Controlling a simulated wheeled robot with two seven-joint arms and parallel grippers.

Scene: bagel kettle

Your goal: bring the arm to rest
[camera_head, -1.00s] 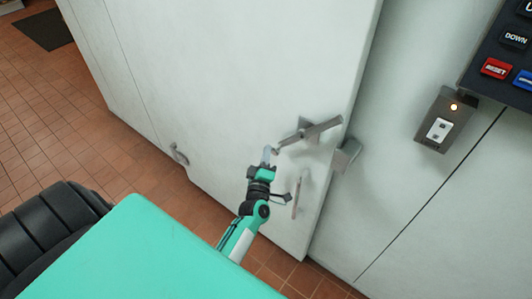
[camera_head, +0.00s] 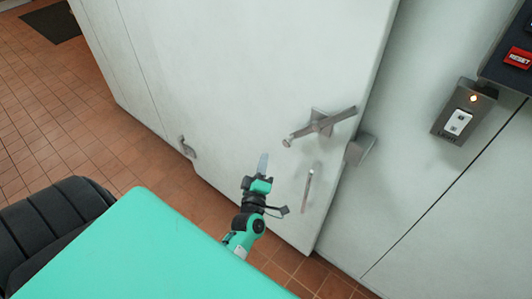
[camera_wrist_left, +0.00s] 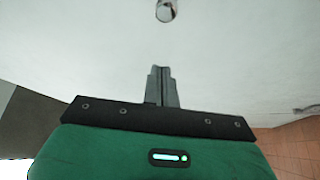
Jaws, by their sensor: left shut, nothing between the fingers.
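My left gripper (camera_head: 262,164) is in front of the white cabinet door in the head view, left of and below the grey lever handle (camera_head: 320,123). It is shut and empty, and it stands apart from the handle. In the left wrist view the two fingers (camera_wrist_left: 162,75) lie together, pointing at the white door. The round end of a metal handle (camera_wrist_left: 166,11) shows above the fingertips there. My right gripper is not in view.
The white door (camera_head: 250,70) fills the middle. A thin vertical handle (camera_head: 307,190) is below the lever, and a small handle (camera_head: 187,147) is at the lower left. A switch plate (camera_head: 460,118) with an orange light is at right.

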